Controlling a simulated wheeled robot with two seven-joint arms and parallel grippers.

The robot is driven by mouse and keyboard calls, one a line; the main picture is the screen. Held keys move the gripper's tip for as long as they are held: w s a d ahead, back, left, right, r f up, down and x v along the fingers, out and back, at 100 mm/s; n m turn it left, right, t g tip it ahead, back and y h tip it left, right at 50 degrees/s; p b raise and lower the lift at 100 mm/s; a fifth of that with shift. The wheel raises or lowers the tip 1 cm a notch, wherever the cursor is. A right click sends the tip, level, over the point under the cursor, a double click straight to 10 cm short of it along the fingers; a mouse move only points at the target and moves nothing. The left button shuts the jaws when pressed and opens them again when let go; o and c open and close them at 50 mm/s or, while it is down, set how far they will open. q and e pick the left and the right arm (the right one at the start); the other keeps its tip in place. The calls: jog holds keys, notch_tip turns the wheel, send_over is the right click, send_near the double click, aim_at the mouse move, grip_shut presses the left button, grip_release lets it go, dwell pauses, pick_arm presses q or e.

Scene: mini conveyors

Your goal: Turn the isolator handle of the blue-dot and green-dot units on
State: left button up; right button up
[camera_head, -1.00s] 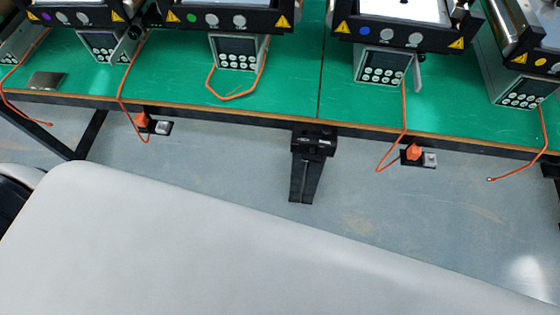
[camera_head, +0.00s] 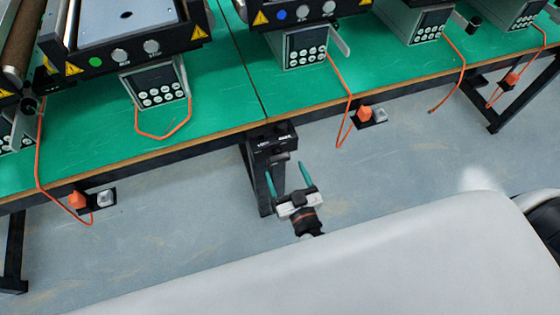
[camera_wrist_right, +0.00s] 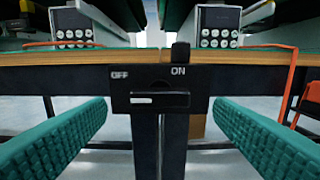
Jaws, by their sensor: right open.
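The green-dot unit (camera_head: 120,22) stands left of the table seam and the blue-dot unit (camera_head: 310,15) right of it. A black isolator box (camera_head: 272,138) is mounted on the table's front edge between them; it also shows in the right wrist view (camera_wrist_right: 120,98), marked OFF left and ON right. A dark horizontal bar, apparently the handle (camera_wrist_right: 175,100), has a white mark at its left end, on the OFF side. My right gripper (camera_head: 288,172) is open and empty in front of the box, its green fingers either side in the wrist view. My left gripper is not in view.
Orange cables hang over the table edge to floor-side plugs (camera_head: 77,199) (camera_head: 364,113). A dark table leg runs below the isolator box. Other units stand at the right. A pale grey surface (camera_head: 380,255) fills the lower foreground.

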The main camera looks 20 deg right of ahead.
aim_at(281, 162)
jog(key=shift+w+a, duration=0.1)
jog(key=shift+w, duration=2.05)
jog(key=shift+c, duration=0.4)
jog(key=c, duration=0.9)
